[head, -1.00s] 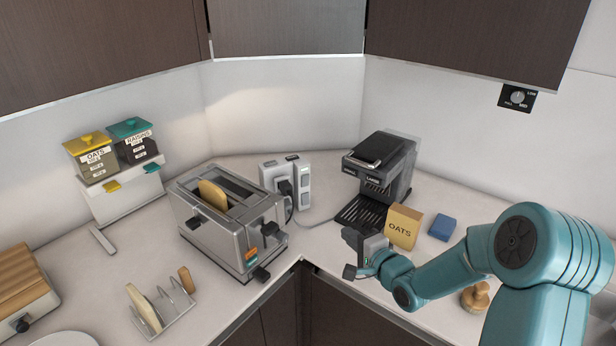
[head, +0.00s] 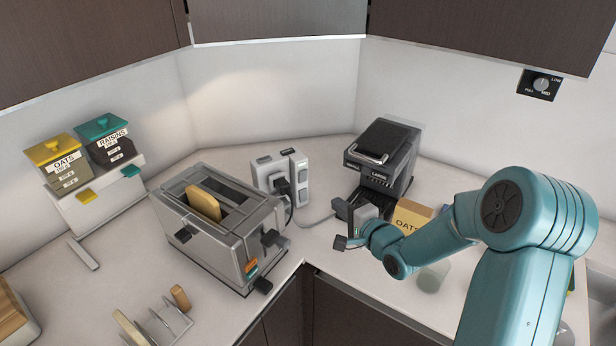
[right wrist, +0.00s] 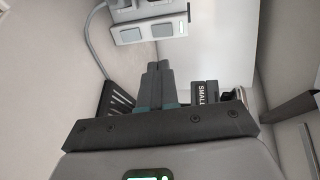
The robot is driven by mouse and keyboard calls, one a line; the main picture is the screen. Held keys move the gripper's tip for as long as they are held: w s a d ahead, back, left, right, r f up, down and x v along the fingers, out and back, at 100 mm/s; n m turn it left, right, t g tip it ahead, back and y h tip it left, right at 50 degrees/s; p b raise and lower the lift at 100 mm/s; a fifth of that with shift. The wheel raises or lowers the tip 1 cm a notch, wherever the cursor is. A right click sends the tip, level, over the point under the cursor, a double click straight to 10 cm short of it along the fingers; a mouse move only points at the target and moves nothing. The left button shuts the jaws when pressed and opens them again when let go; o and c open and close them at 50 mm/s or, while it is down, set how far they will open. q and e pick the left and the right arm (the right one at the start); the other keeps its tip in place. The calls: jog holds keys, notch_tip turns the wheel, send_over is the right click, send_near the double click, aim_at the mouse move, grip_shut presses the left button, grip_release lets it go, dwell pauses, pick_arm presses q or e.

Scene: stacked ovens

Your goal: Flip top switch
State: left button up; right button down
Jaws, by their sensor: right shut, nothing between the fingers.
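The pale grey power outlet block (head: 283,180) stands upright on the counter in the back corner, with a black plug in it. Its right-hand part (head: 298,178) carries switches; I cannot tell which way the top one is set. In the right wrist view the switch block (right wrist: 150,28) is beyond the fingertips, with two grey rockers visible. My right gripper (head: 350,222) is shut and empty, in front of the coffee machine, right of the outlet block and apart from it. Its fingers (right wrist: 158,78) are together in the right wrist view. My left gripper is not in view.
A toaster (head: 220,227) with bread stands left of the outlet. A coffee machine (head: 381,160) stands behind my right gripper; an oats box (head: 411,213) is partly behind my arm. A cable (head: 318,221) runs over the counter. A toast rack (head: 160,325) is at front left.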

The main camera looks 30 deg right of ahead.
send_near(304, 175)
jog(key=w+f, duration=0.1)
jog(key=f, duration=0.1)
jog(key=w, duration=0.1)
jog(key=w+p, duration=0.1)
jog(key=w, duration=0.1)
jog(key=w+r+p, duration=0.1)
jog(key=shift+w+d, duration=0.15)
jog(key=shift+w, duration=0.2)
jog(key=shift+w+f, duration=0.1)
jog(key=shift+w, duration=0.25)
jog(key=shift+s, duration=0.1)
